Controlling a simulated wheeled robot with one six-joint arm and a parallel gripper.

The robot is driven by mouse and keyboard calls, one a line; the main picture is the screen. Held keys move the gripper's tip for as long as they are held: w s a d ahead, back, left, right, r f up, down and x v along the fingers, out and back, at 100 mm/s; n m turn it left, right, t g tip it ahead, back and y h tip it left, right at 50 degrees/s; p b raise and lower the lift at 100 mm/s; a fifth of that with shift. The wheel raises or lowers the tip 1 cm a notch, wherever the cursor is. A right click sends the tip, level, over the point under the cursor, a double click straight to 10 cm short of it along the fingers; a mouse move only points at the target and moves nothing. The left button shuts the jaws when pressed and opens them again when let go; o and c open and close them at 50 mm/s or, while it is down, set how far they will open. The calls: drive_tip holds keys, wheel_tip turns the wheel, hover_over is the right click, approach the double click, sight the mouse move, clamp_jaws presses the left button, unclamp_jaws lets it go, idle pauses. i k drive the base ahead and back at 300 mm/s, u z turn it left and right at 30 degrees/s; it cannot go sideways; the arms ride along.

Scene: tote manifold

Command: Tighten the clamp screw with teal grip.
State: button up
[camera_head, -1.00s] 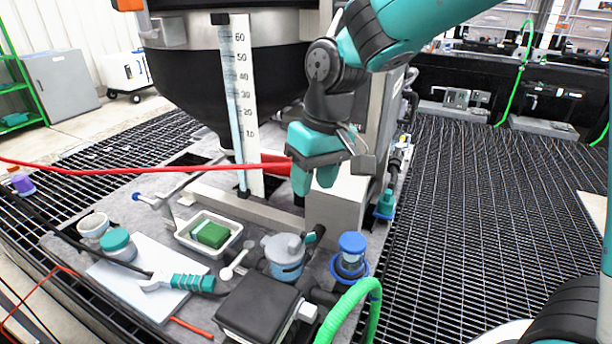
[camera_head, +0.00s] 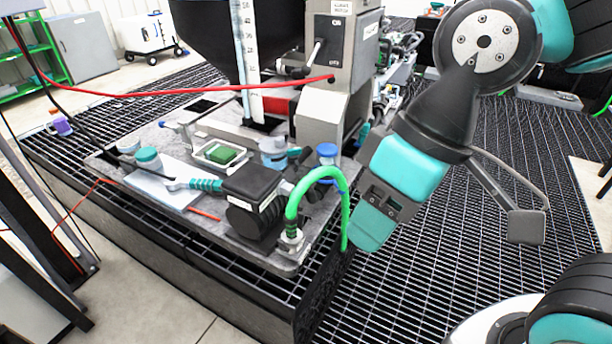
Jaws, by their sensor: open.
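A small teal part (camera_head: 363,132) shows at the right foot of the grey upright block (camera_head: 322,125). A teal-gripped tool (camera_head: 205,185) with a pale head lies partly on the white board at the left. I cannot tell for certain which teal part is the clamp screw's grip. My gripper (camera_head: 369,230) is open, with teal fingers pointing down and left. It is in the right half of the view, beside the green hose and over the grating in the picture. It is apart from both teal parts, and nothing shows between the fingers.
A green hose (camera_head: 345,205) arches up at the bench's front right corner, close to my gripper in the picture. A black box-shaped device (camera_head: 252,190) stands beside it. A red cable (camera_head: 180,92) crosses above the bench.

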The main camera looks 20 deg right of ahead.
sight(293, 154)
drive_tip(key=u, duration=0.35)
drive_tip(key=k, duration=0.2)
drive_tip(key=z, duration=1.3)
drive_tip(key=i, duration=0.6)
drive_tip(key=u, duration=0.55)
drive_tip(key=i, duration=0.65)
drive_tip(key=u, duration=0.8)
